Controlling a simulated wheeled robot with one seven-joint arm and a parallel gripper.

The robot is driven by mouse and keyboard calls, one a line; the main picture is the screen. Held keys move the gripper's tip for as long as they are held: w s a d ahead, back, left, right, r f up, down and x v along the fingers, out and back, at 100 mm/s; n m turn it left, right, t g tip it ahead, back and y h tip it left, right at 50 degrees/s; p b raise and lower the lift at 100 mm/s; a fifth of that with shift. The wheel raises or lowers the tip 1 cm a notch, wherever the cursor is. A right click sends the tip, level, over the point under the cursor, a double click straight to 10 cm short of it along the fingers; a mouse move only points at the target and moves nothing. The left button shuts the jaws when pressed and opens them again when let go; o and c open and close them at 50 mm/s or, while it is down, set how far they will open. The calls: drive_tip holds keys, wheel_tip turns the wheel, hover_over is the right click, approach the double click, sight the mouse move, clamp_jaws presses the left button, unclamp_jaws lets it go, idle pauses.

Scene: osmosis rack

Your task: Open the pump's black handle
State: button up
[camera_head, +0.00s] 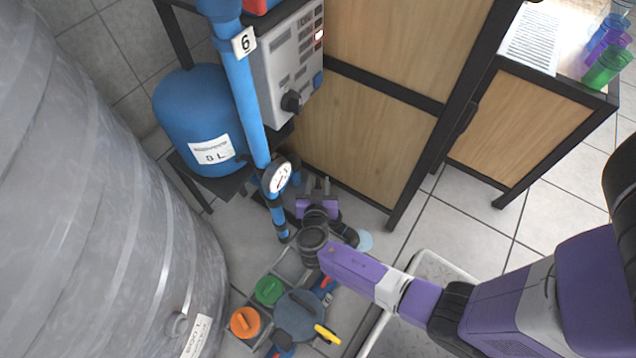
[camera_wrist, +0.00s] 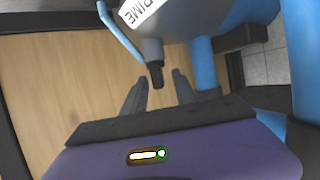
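In the wrist view a grey and blue pump (camera_wrist: 190,22) carries a white label reading "PRIME". A short black handle (camera_wrist: 157,73) points down from its grey part. My gripper (camera_wrist: 156,80) is open, with one finger on each side of the handle's lower end. I see a gap on both sides, and cannot tell how far in depth the handle is from the fingers. The pump's handle cannot be made out there.

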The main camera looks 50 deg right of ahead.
drive_tip(key=p+v, duration=0.2)
drive_tip(key=v, duration=0.5)
drive_tip(key=shift+s+a+r, duration=0.2)
drive_tip(key=shift+s+a, duration=0.05)
drive_tip(key=shift+a, duration=0.05)
idle(0.5)
